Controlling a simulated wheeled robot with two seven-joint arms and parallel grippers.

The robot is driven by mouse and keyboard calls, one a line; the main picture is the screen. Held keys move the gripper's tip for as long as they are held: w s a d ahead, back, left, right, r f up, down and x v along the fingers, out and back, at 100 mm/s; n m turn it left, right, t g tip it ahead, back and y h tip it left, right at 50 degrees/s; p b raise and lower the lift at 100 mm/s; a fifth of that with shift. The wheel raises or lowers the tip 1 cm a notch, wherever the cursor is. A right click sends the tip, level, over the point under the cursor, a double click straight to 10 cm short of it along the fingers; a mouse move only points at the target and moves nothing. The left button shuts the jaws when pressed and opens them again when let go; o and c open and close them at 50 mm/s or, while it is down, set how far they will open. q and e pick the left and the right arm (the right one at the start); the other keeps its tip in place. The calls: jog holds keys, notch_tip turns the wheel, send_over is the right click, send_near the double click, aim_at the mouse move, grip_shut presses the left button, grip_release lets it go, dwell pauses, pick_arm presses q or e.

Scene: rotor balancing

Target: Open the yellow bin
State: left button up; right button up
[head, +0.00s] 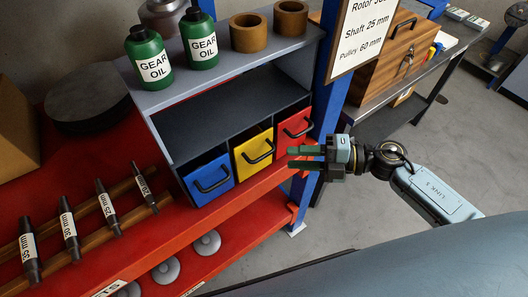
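The yellow bin (252,145) sits in the middle of a row of three in the grey shelf unit, with a dark bar handle on its front. Its front is roughly in line with the blue and red bins. My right gripper (292,158) comes in from the right, in front of the red bin's lower part and to the right of the yellow bin's handle. Its two dark green fingers point left, with a gap between them, and hold nothing. It appears apart from the yellow handle, though the depth is hard to judge. My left gripper is not in view.
The blue bin (208,181) and red bin (293,126) flank the yellow one. Green gear oil bottles (149,58) and brown rings stand on the unit. A blue post (328,100) rises just right of the bins. Labelled shafts lie at left. Open floor lies at right.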

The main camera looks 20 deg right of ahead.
aim_at(264, 156)
jog(key=x, duration=0.8)
jog(key=shift+w+a+p, duration=0.1)
jog(key=shift+p, duration=0.3)
grip_shut()
